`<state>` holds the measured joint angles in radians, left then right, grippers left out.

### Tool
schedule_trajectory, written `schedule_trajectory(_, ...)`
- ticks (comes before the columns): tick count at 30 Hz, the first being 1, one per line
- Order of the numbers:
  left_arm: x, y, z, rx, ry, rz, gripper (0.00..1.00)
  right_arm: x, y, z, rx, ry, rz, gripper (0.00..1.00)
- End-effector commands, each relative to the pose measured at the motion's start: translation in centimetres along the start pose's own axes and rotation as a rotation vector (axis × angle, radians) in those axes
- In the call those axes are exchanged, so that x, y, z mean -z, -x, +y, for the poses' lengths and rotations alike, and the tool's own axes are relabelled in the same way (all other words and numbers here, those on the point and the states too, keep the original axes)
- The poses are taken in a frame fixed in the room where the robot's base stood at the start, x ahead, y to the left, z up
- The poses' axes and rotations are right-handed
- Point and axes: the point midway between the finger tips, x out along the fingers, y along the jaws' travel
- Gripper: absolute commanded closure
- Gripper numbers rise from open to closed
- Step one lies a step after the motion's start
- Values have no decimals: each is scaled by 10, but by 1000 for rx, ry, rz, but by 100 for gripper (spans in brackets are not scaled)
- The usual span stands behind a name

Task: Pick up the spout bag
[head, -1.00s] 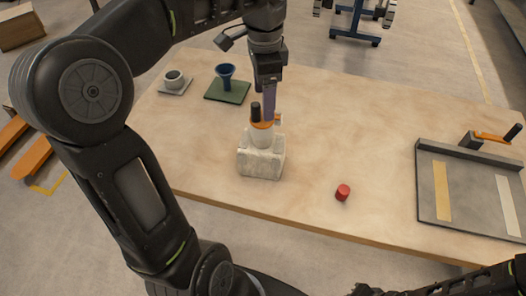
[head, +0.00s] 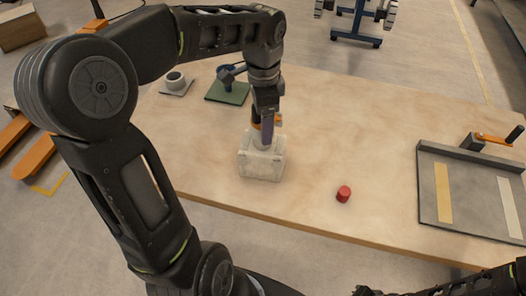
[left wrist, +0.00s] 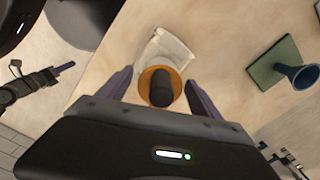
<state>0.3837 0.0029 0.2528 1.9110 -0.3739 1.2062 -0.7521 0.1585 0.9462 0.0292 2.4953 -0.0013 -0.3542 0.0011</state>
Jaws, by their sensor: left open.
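The pale spout bag (head: 262,162) stands upright on the table, with an orange collar and a dark upright part above it. In the left wrist view, the orange collar (left wrist: 148,75) and the dark part are seen from above, with the pale body behind. My left gripper (head: 267,130) is open and pointing down at the bag's top. Its purple fingers (left wrist: 160,82) lie on either side of the collar, and I cannot tell whether they touch it. Part of the collar is hidden behind the gripper in the head view. My right arm shows at the lower right; its jaw state is unclear.
A red cap-like piece (head: 343,194) lies right of the bag. A blue funnel on a green plate (head: 236,97) and a grey cup (head: 175,80) stand behind left. A grey board with an orange-handled clamp (head: 465,190) is at the right. The table middle is clear.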

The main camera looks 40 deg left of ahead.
Motion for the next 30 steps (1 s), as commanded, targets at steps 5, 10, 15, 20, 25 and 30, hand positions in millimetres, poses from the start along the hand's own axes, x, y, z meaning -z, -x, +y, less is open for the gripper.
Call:
schedule_trajectory(5, 0, -6, 0, 1, 0, 2, 26, 0, 0, 0, 0, 0, 0, 100)
schedule_trajectory(10, 0, -5, 0, 1, 0, 2, 26, 0, 0, 0, 0, 0, 0, 100)
schedule_trajectory(15, 0, -5, 0, 1, 0, 2, 26, 0, 0, 0, 0, 0, 0, 100)
schedule_trajectory(20, 0, -5, 0, 1, 0, 2, 27, 0, 0, 0, 0, 0, 0, 100)
schedule_trajectory(25, 0, -5, 0, 1, 0, 2, 41, 0, 0, 0, 0, 0, 0, 100)
schedule_trajectory(30, 0, -5, 0, 1, 0, 1, 54, 0, 0, 0, 0, 0, 0, 100)
